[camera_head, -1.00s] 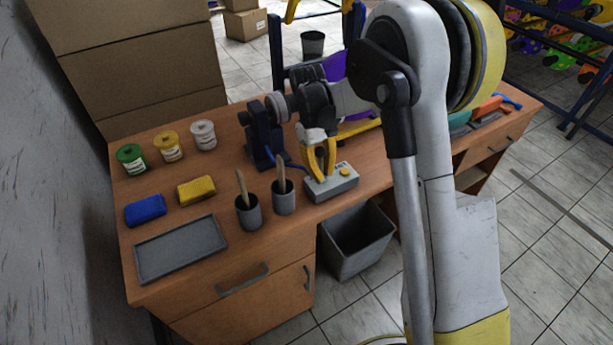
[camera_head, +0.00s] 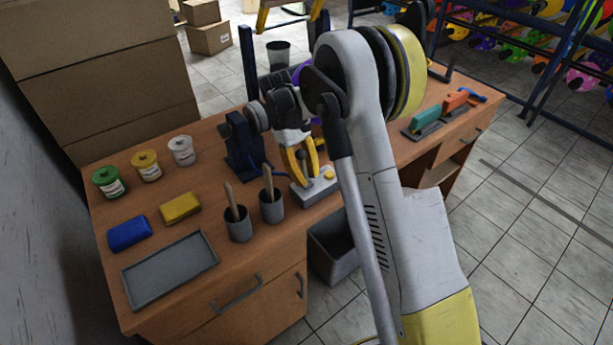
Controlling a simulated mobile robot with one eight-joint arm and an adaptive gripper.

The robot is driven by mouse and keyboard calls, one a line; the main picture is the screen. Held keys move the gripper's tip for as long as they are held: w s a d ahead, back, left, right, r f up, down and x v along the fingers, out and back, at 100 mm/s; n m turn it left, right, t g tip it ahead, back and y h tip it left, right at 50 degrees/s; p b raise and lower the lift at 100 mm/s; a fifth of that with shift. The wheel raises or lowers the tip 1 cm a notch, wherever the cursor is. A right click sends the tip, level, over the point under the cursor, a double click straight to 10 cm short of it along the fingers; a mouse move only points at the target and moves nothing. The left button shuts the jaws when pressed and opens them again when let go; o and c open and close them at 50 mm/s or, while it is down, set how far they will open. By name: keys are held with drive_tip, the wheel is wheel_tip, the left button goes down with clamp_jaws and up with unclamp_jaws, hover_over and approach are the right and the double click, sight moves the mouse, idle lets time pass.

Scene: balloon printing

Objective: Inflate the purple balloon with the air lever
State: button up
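The air lever's grey box (camera_head: 313,193) with a yellow button stands on the desk, behind the right cup. My gripper (camera_head: 305,174), with yellow fingers, points down over the box's left and back part. Its fingers are apart, and a dark upright piece, seemingly the lever (camera_head: 300,158), shows between them. I cannot tell whether the fingers touch it. A purple patch, seemingly the purple balloon (camera_head: 299,73), shows behind my arm, which hides most of it. A dark blue stand (camera_head: 240,145) is left of my gripper.
Two grey cups with wooden sticks (camera_head: 238,225) (camera_head: 271,207) stand close in front. A grey tray (camera_head: 170,268), blue block (camera_head: 129,233), yellow block (camera_head: 181,208) and ink jars (camera_head: 146,167) are left. A bin (camera_head: 333,250) is below.

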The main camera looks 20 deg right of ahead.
drive_tip(key=shift+r, duration=0.1)
drive_tip(key=v, duration=1.2)
